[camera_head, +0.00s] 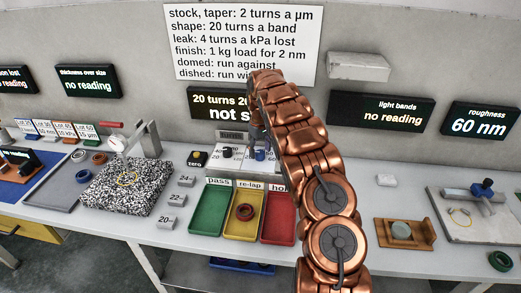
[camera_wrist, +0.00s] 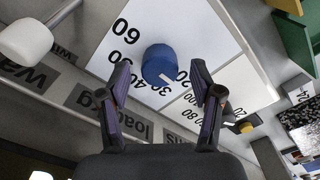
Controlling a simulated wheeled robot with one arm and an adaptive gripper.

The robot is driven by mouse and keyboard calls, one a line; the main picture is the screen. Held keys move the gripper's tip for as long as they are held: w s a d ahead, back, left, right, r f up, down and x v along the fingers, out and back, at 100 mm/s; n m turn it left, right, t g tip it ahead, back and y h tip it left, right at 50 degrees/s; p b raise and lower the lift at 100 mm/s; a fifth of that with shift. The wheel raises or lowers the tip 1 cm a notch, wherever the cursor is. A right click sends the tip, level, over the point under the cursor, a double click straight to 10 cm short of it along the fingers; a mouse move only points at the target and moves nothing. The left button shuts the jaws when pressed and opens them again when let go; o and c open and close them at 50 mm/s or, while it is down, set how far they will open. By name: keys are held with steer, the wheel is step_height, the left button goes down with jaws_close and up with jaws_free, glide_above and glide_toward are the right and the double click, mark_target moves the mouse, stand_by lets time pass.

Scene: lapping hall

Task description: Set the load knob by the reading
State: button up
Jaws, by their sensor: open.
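The roughness display (camera_head: 480,121) reads 60 nm. The rule sheet (camera_head: 240,45) says finish: 1 kg load for 2 nm. The blue load knob (camera_wrist: 158,64) stands on a white dial plate with printed numbers, 60 among them, beside the upside-down words "load kg". A white mark on the knob points to the lower right of the wrist view. In the head view the blue knob (camera_head: 260,155) sits just left of my arm. My gripper (camera_wrist: 160,72) is open, its fingers on either side of the knob's near part; contact is unclear. The arm mostly hides it in the head view.
A dark knob (camera_head: 227,154) stands left of the blue one. A display (camera_head: 215,108) reading "20 turns" is partly behind my arm. Green, yellow and red trays (camera_head: 210,228) lie in front, a red-brown ring in the yellow one. A speckled block (camera_head: 128,200) stands left.

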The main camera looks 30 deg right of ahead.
steer(key=shift+f, duration=0.55)
steer(key=c, duration=1.1)
